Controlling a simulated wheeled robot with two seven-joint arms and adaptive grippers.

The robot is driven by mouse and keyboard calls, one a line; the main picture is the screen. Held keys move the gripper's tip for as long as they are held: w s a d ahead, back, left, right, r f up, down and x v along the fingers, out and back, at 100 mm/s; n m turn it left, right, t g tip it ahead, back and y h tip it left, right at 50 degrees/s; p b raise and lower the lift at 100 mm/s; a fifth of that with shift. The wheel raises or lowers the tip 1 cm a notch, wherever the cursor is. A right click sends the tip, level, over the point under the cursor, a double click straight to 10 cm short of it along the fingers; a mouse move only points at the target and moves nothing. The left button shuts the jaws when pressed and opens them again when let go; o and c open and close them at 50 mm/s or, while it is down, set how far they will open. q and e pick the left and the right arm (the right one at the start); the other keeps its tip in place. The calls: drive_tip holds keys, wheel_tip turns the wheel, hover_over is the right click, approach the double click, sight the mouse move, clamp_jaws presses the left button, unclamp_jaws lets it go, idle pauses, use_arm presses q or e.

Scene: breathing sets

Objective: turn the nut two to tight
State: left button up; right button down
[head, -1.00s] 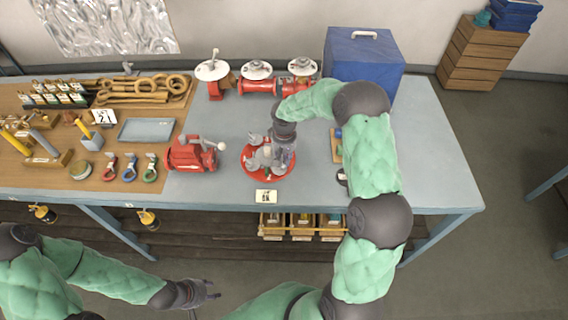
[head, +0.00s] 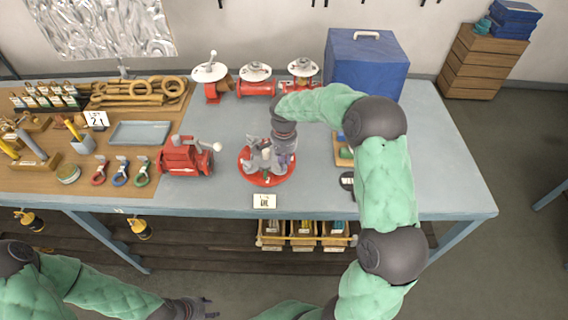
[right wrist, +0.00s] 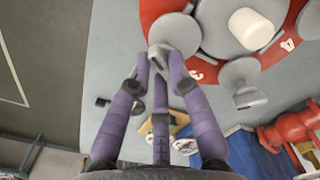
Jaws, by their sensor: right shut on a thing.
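A red round plate (head: 247,176) with several grey winged nuts and a pale central post stands on the table. In the right wrist view the red plate (right wrist: 222,72) bears printed numbers; a 4 is readable at the right. My right gripper (head: 280,158) is low over the plate's right side. In the right wrist view its purple fingers (right wrist: 160,62) are shut on the tab of one grey nut (right wrist: 175,32). The number beside this nut is not clearly readable. My left gripper (head: 210,308) is empty, fingers apart, low in front of the table.
A red valve body (head: 187,157) stands left of the plate, and red fittings with pale discs (head: 256,80) stand behind. A blue box (head: 366,62) is at the back right. A label card (head: 264,201) lies in front. The table's right end is clear.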

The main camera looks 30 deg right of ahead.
drive_tip(key=shift+m+b, duration=0.35)
drive_tip(key=shift+m, duration=0.45)
drive_tip(key=c, duration=1.1)
unclamp_jaws()
drive_tip(key=shift+c, duration=0.2)
wheel_tip(320, 180, up, 12)
